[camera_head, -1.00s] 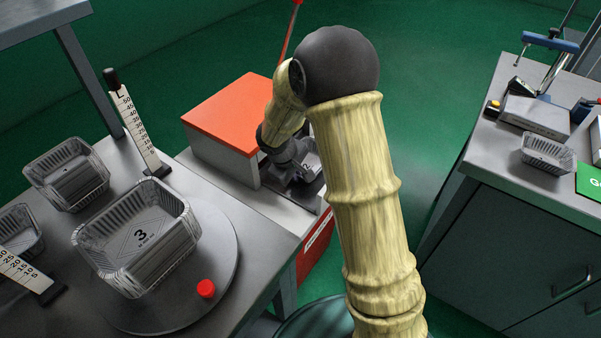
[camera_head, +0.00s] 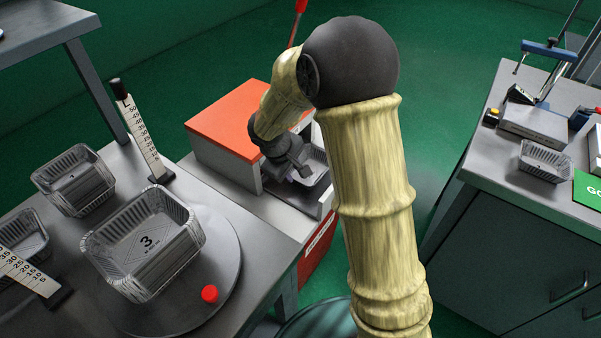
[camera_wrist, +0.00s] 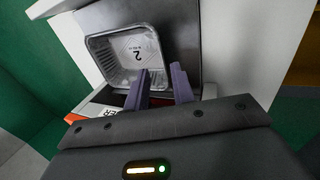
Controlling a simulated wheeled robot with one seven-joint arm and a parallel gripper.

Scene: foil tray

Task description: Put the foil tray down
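The foil tray (camera_wrist: 128,52) marked 2 sits in the wrist view on a grey metal surface (camera_wrist: 183,45) between pale walls. It also shows in the head view (camera_head: 317,165), partly hidden by my wrist, inside the orange-topped machine (camera_head: 232,120). My gripper (camera_wrist: 162,75) is at the tray's near right corner. Its two purple-grey fingers stand apart with a clear gap. The left finger overlaps the tray in the picture and the right one is outside its wall. No contact is visible. In the head view the fingertips are mostly hidden.
On the left bench, a larger tray marked 3 (camera_head: 146,243) stands on a round plate beside a red cap (camera_head: 209,293). Two other trays and upright rulers (camera_head: 140,135) are near. The right bench holds a small tray (camera_head: 545,160) and a green card (camera_head: 588,190).

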